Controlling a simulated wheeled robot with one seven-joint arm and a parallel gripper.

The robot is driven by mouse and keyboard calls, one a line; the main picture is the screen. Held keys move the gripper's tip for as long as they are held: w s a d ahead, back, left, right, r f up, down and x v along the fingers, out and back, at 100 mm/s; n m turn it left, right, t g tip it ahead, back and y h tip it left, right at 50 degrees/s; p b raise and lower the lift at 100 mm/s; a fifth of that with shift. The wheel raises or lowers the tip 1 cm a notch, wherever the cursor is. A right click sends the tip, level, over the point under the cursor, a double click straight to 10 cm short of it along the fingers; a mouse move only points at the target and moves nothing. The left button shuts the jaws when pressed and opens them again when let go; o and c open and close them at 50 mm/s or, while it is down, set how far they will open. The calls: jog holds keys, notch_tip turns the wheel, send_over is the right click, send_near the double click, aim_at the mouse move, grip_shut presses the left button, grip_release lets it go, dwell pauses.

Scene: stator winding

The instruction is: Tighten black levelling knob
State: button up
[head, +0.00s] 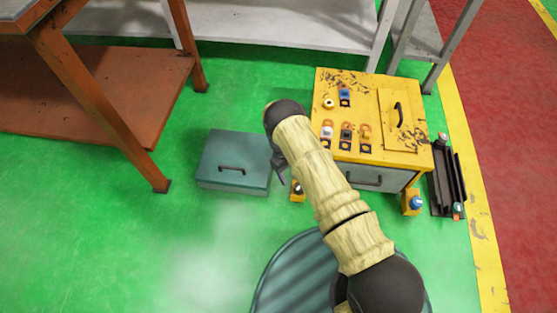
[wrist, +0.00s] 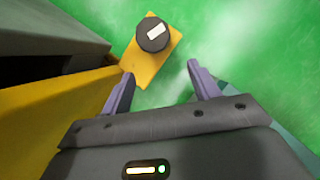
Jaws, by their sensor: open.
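The black levelling knob (wrist: 153,36) is a round knob with a white mark on top. It sits on a yellow foot plate (wrist: 160,66) low beside the yellow cabinet. In the head view the knob (head: 297,187) is small, on its yellow foot (head: 298,197) at the cabinet's front left corner. My gripper (wrist: 162,84) is open, its two purple-grey fingers apart with nothing between them. The knob lies beyond the fingertips, ahead of the gap, and is not touched. In the head view my gripper (head: 279,164) is partly hidden by my arm, just above and left of the knob.
The yellow cabinet (head: 358,88) carries several coloured knobs and a black handle on top. A teal box (head: 233,147) with a handle stands left of my gripper. A blue knob (head: 416,202) sits on the right foot. A dark rack (head: 439,178) stands to the right.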

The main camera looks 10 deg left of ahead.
jog(key=w+a+b, duration=0.1)
jog(key=w+a, duration=0.4)
jog(key=shift+w+a, duration=0.2)
dwell(0.3)
